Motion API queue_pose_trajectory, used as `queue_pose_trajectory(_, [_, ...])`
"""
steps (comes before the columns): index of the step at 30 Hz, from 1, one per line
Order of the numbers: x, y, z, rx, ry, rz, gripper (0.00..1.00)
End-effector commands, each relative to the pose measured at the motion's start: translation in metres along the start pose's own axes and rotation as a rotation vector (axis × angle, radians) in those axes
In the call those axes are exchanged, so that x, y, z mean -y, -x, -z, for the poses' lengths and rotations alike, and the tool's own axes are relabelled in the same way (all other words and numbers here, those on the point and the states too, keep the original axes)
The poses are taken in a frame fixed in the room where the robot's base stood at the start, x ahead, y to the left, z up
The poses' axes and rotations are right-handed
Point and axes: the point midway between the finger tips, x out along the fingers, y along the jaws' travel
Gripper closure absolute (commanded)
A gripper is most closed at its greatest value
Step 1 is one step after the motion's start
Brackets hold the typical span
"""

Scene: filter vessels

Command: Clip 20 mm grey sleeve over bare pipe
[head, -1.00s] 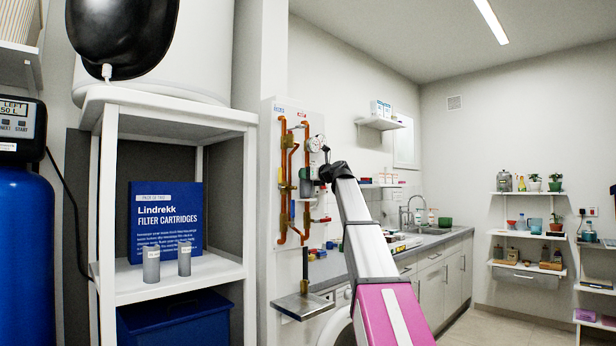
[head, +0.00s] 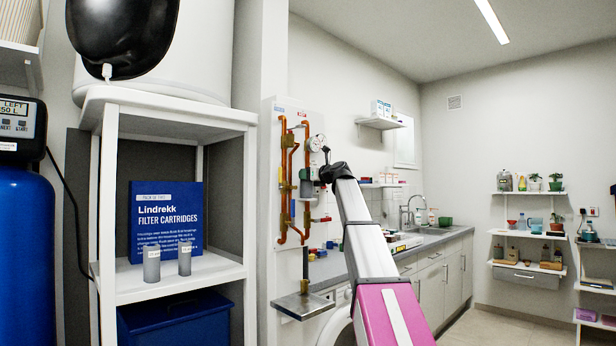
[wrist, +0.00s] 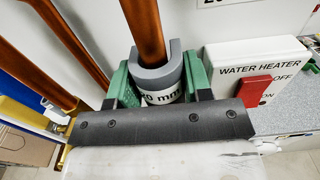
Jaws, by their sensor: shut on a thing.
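In the wrist view my gripper (wrist: 157,80) has green fingers on both sides of a grey sleeve (wrist: 172,76) and is shut on it. The sleeve has a C-shaped end and a white label reading mm. The copper pipe (wrist: 146,30) runs down into the sleeve's hollow. I cannot tell whether the sleeve is fully seated around it. In the head view my gripper (head: 318,178) is at the pipe panel, with the grey sleeve (head: 305,186) just left of it at a vertical pipe. Two similar grey sleeves (head: 151,268) (head: 185,260) stand on the white shelf.
Other copper pipes (head: 284,180) run left of the held sleeve. A gauge (head: 316,144) sits above it. A white water heater switch box (wrist: 258,72) with a red switch is close on the right. A blue filter cartridge box (head: 166,220) stands behind the shelf sleeves.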

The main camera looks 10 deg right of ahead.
Motion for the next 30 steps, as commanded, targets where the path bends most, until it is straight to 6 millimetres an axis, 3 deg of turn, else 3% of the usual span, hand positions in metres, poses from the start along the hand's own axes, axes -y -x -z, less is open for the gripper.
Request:
queue_pose_trajectory(5, [0.0,0.0,0.0,0.0,0.0,0.0,0.85])
queue_pose_trajectory(6, [0.0,0.0,0.0,0.0,0.0,0.0,0.51])
queue_pose_trajectory(9, [0.0,0.0,0.0,0.0,0.0,0.0,0.25])
queue_pose_trajectory(20, [0.0,0.004,0.0,0.0,0.0,0.001,0.25])
queue_pose_trajectory(26, [-0.001,0.024,0.001,0.001,0.001,0.003,0.25])
queue_pose_trajectory(30, [-0.001,0.049,0.001,0.001,0.001,0.002,0.25])
